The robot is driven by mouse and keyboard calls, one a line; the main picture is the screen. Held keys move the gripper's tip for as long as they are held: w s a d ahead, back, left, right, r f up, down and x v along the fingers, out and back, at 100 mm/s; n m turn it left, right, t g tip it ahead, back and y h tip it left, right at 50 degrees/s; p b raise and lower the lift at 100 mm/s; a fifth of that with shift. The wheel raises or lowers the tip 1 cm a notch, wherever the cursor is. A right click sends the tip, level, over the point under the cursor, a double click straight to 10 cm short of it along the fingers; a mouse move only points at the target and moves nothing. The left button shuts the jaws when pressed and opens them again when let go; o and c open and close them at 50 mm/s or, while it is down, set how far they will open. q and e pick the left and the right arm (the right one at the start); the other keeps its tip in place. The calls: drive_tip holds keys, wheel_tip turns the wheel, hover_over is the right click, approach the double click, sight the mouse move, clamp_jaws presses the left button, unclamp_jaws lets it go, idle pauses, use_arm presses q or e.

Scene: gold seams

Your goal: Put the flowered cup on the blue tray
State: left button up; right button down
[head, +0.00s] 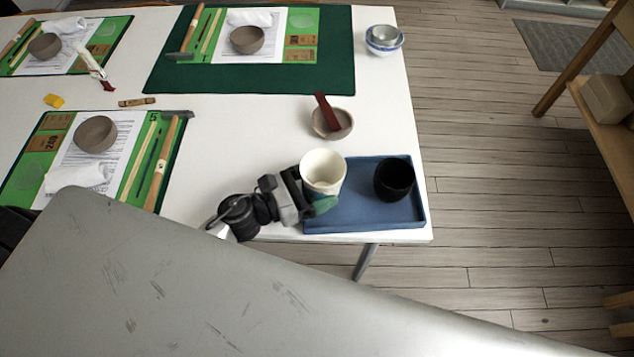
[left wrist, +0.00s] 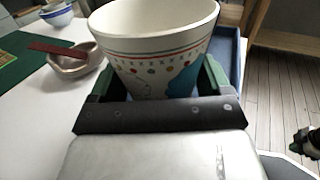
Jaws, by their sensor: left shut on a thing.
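The flowered cup (head: 323,168) is cream white, with a band of coloured dots and a blue patch that show in the left wrist view (left wrist: 160,52). My left gripper (head: 313,196) is shut on it, with one green finger on each side of the cup. The cup is upright over the left end of the blue tray (head: 350,212). Its base is hidden, so I cannot tell whether it touches the tray. A dark part with green tips at the right edge of the left wrist view looks like my right gripper (left wrist: 303,142); its opening is unclear.
A black cup (head: 394,180) stands on the tray's right side. A bowl with a dark red stick (head: 332,122) sits behind the tray. Stacked blue-and-white bowls (head: 384,39) stand at the back right. The table (head: 250,120) is clear left of that bowl; its right edge is near the tray.

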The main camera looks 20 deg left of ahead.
use_arm(q)
drive_tip(key=o, duration=0.6)
drive_tip(key=shift+f, duration=0.15)
drive_tip(key=o, duration=0.3)
drive_tip(key=shift+o, duration=0.2)
drive_tip(key=shift+r, duration=0.35)
drive_tip(key=b+v, duration=0.1)
drive_tip(key=v, duration=0.4)
drive_tip(key=b+v, duration=0.1)
drive_tip(key=v, duration=0.4)
drive_tip(key=shift+s+a+f+b, duration=0.2)
drive_tip(key=shift+s+a+b, duration=0.05)
drive_tip(key=shift+a+b, duration=0.05)
drive_tip(key=shift+s+a+r, duration=0.15)
drive_tip(key=shift+s+a, duration=0.25)
drive_tip(key=shift+a, duration=0.05)
